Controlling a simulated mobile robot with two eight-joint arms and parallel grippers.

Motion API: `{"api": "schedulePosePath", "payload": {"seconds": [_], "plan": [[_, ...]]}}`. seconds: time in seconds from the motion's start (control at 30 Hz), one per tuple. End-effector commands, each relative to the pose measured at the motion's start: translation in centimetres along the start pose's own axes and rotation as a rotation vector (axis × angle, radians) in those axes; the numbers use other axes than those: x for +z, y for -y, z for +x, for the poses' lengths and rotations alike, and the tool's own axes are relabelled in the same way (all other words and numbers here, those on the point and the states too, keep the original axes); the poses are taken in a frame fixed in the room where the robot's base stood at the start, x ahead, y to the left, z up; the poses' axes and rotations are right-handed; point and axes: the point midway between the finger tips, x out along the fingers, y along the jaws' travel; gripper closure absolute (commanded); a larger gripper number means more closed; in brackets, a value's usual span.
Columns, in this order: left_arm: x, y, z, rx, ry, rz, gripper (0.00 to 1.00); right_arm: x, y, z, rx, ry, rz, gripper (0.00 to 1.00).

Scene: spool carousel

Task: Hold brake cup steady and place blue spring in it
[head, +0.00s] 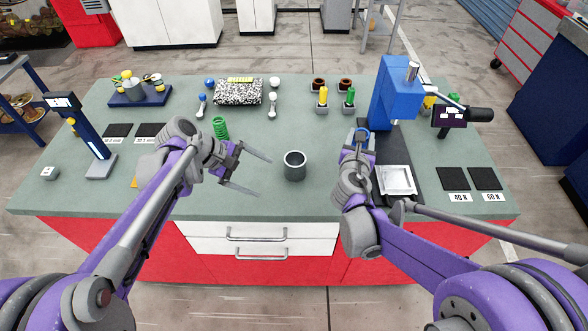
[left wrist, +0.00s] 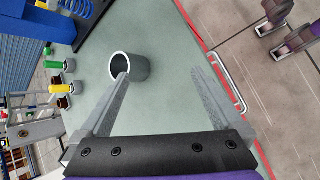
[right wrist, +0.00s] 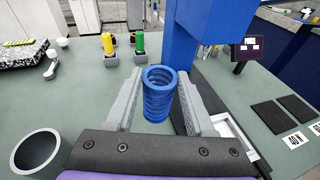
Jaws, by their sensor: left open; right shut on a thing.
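The grey brake cup (head: 294,166) stands upright and open-topped in the middle of the bench; it also shows in the left wrist view (left wrist: 129,68) and the right wrist view (right wrist: 36,152). My left gripper (head: 247,171) is open and empty to the left of the cup, its fingers pointing toward it without closing on it. My right gripper (head: 359,143) is shut on the blue spring (head: 362,133), which is upright between the fingers in the right wrist view (right wrist: 158,95). The spring is to the right of the cup and apart from it.
A green spring (head: 219,128) stands behind my left gripper. A blue press (head: 394,92) stands at the back right, with a white tray (head: 397,192) in front of it. The bench around the cup is clear.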

Motion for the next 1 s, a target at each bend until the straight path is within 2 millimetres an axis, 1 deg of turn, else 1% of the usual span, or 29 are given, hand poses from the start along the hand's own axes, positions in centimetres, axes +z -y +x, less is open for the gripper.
{"api": "schedulePosePath", "payload": {"seconds": [0.03,0.2,0.3,0.5,0.6,0.8,0.87,1.0], "plan": [[-1.0,-0.7,0.8,0.010,0.045,-0.061,0.00,-0.6,0.1,-0.1,0.000,-0.004,-0.001,1.00],[-3.5,-3.1,2.7,0.037,0.217,-0.267,0.00,-1.6,0.2,-0.1,-0.001,-0.011,-0.003,1.00],[-5.1,-4.0,3.8,0.042,0.320,-0.377,0.00,-2.2,0.2,-0.2,-0.001,-0.015,-0.005,1.00],[-8.0,-4.9,5.5,0.034,0.496,-0.546,0.00,-3.0,0.3,-0.2,-0.002,-0.020,-0.006,1.00],[-9.0,-4.9,5.9,0.027,0.555,-0.596,0.00,-3.3,0.4,-0.3,-0.002,-0.022,-0.007,1.00],[-9.8,-4.9,6.3,0.017,0.608,-0.639,0.00,-3.5,0.4,-0.3,-0.002,-0.023,-0.007,1.00],[-9.6,-5.0,6.6,0.015,0.612,-0.642,0.00,-3.5,0.4,-0.3,-0.002,-0.023,-0.007,1.00],[-8.8,-5.3,7.7,0.014,0.613,-0.640,0.00,-3.4,0.4,-0.3,-0.002,-0.023,-0.007,1.00]]}}
